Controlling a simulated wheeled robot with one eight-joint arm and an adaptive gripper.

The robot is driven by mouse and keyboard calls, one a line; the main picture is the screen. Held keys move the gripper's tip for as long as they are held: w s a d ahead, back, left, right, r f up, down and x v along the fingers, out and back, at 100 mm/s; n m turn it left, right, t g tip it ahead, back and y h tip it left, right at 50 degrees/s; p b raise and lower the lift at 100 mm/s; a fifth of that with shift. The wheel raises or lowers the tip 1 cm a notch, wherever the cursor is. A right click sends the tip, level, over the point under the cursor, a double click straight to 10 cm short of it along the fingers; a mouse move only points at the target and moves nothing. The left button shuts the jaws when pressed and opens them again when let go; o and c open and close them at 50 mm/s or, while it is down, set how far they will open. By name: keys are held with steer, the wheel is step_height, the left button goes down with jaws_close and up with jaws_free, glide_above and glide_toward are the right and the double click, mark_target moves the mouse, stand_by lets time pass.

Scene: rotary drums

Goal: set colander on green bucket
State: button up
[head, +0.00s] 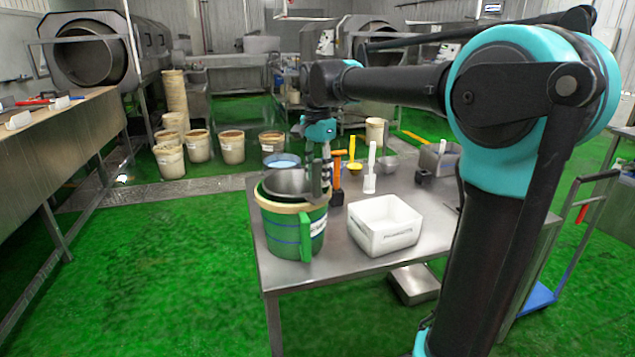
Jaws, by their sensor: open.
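The green bucket (285,235) with a cream rim stands at the front left corner of the steel table. The grey metal colander (287,182) sits at the bucket's mouth, inside or on its rim; it looks roughly level. My gripper (322,190) points down at the right side of the colander and bucket rim, with its fingers close to the colander's edge. It is open. I cannot tell whether a finger touches the colander. The gripper hides part of the colander's right side.
A white tub (383,226) stands right of the bucket. Behind it are an orange-handled tool (337,172), a white brush (371,170), a yellow scoop (354,167), a small bowl (388,164) and a metal container (438,160). A blue-topped bucket (282,162) is behind the colander.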

step_height(320, 180, up, 9)
steer(key=shift+r, duration=0.1)
steer(key=shift+s, duration=0.1)
stand_by(0.4)
